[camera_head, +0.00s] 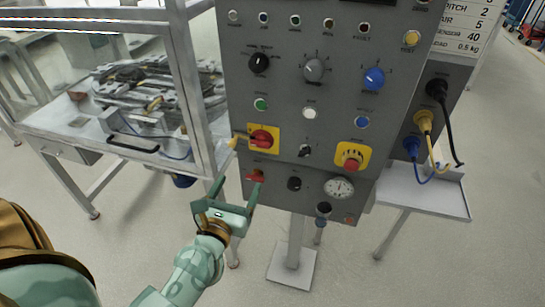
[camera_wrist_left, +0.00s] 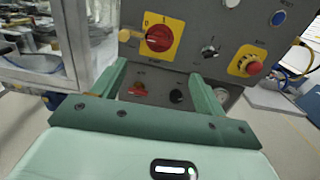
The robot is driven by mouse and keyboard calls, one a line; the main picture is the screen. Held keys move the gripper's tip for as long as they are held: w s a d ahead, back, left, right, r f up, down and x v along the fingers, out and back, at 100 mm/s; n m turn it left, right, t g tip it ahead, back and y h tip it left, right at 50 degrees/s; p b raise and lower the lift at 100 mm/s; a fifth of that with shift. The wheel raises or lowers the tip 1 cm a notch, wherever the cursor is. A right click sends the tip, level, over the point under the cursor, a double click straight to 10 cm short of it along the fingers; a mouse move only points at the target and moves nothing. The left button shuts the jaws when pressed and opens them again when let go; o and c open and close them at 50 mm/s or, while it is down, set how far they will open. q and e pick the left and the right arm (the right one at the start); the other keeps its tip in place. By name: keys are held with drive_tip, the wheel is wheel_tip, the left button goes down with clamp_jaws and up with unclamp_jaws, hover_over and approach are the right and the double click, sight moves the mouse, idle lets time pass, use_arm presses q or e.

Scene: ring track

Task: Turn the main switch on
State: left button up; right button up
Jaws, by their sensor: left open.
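The main switch (camera_head: 262,138) is a red rotary knob on a yellow plate at the lower left of the grey control panel (camera_head: 322,45). It also shows at the top of the left wrist view (camera_wrist_left: 160,38), with 0 and 1 marks above it. I cannot tell its setting for sure. My left gripper (camera_head: 237,190) is open and empty, below and a little left of the switch, apart from it. Its two fingers point up toward the panel's lower edge. My right gripper is not in view.
A red knob (camera_head: 255,176) sits just below the switch, close to my fingers. A red emergency button (camera_head: 352,157) on yellow is to the right. A yellow piece (camera_head: 238,141) sticks out left of the switch. A metal-framed enclosure (camera_head: 190,60) stands left of the panel.

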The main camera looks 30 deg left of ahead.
sight(259, 145)
use_arm(q)
drive_tip(key=p+x, duration=0.1)
drive_tip(key=x, duration=1.4)
drive_tip(key=shift+w, duration=0.25)
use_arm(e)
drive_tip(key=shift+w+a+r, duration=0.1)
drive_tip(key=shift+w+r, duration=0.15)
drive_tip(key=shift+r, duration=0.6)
use_arm(q)
drive_tip(key=shift+c, duration=0.3)
drive_tip(key=c, duration=0.9)
